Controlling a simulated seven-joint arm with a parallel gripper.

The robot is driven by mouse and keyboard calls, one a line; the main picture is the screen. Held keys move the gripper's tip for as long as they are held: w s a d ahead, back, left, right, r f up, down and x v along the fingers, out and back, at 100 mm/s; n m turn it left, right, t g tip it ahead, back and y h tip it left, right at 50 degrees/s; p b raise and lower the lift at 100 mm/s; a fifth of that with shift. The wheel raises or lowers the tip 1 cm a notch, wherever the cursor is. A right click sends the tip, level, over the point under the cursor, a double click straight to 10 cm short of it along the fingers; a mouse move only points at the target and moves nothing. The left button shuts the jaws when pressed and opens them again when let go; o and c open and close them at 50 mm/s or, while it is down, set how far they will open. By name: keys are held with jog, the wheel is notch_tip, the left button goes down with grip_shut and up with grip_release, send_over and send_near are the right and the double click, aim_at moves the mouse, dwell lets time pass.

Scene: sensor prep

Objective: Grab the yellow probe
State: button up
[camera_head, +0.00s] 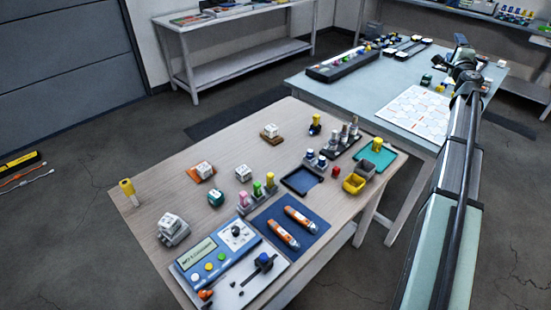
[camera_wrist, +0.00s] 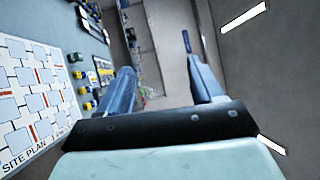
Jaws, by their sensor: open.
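A small yellow-topped piece (camera_head: 270,179) stands upright in a grey rack (camera_head: 244,209) beside a green one (camera_head: 257,188) and a pink one (camera_head: 243,196), near the middle of the wooden table; it looks like the yellow probe. Other yellow pieces are a cylinder (camera_head: 127,187) at the table's left corner and a small item (camera_head: 377,144) on a green tray. My gripper (camera_wrist: 158,75) is open and empty in the wrist view, its two fingers wide apart. In the head view my arm reaches over the far blue-grey table, well away from the rack.
A site plan sheet (camera_head: 415,107) lies on the far table. The wooden table's left part has bare room.

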jog(key=w+a+r+n+t+y, duration=0.1)
jog(key=w+a+r+n+y, duration=0.2)
jog(key=a, duration=0.9)
jog(key=w+a+r+y, duration=0.3)
jog(key=a+r+y, duration=0.15)
jog(key=a, duration=0.75)
jog(key=a+f+n+g+y, duration=0.3)
jog(key=a+f+n, duration=0.1)
jog(key=a, duration=1)
jog(key=a+f+n+g+y, duration=0.3)
jog(key=a+f+n+g, duration=0.15)
jog(key=a, duration=0.85)
jog(key=a+f+n+g+y, duration=0.3)
jog(key=a+n, duration=0.2)
jog(key=a, duration=0.9)
jog(key=s+a+f+n+g, duration=0.2)
jog(key=a, duration=0.4)
jog(key=s+a+f+n+g, duration=0.1)
jog(key=s+a+f+g, duration=0.15)
jog(key=a, duration=0.45)
jog(key=n+g+h, duration=0.6)
jog(key=n+h, duration=0.3)
jog(key=h, duration=0.3)
send_over(128, 189)
jog(key=w+a, duration=0.1)
notch_tip(128, 189, down, 15)
notch_tip(128, 189, down, 13)
jog(key=shift+w+f, duration=0.1)
jog(key=shift+w, duration=0.05)
jog(key=c, duration=1.1)
